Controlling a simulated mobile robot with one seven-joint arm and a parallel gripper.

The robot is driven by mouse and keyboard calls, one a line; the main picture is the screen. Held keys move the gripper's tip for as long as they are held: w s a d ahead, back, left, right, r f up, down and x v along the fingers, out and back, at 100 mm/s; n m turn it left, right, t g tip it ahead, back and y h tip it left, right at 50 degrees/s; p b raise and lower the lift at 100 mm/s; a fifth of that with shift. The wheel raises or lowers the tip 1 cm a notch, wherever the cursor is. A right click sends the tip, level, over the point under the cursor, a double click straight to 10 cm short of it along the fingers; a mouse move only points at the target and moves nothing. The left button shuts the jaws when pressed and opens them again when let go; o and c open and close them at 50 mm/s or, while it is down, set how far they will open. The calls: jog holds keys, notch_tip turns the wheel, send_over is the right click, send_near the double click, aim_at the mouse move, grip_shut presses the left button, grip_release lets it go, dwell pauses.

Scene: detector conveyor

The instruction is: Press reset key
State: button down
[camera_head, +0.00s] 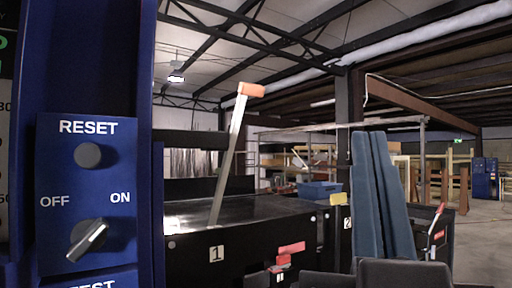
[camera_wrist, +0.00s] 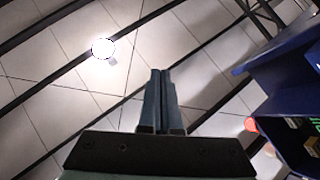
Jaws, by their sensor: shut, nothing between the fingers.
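The reset key (camera_head: 88,155) is a round dark grey button on a blue control panel at the left of the head view, under the white word RESET. Below it is a rotary OFF/ON switch (camera_head: 87,240) with a silver handle tilted up to the right. My gripper (camera_wrist: 160,74) shows in the wrist view with its two fingers together and nothing between them. Behind the fingers are a tiled ceiling and a bright lamp. The reset key cannot be made out in the wrist view, and I cannot tell the gripper's distance from it.
A blue structure (camera_wrist: 285,75) is at the wrist view's right.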

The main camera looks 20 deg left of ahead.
aim_at(75, 154)
jog(key=a+r+n+g+y+p, duration=0.15)
jog(key=a+n+g+p, duration=0.55)
jog(key=a+p, duration=0.85)
jog(key=s+a+n+g, duration=0.1)
jog(key=s+a+n, duration=0.2)
jog(key=s+a, duration=0.2)
jog(key=shift+a+f+n+g+b, duration=0.3)
jog(key=shift+a+f, duration=0.15)
jog(key=shift+a, duration=0.75)
jog(key=shift+w+a, duration=0.1)
jog(key=shift+a, duration=0.05)
jog(key=shift+w+a, duration=1.4)
jog(key=shift+a, duration=0.25)
jog(key=shift+w+a, duration=1.35)
jog(key=shift+a, duration=0.25)
jog(key=shift+w, duration=0.1)
jog(key=shift+w+a, duration=0.2)
jog(key=shift+a, duration=0.1)
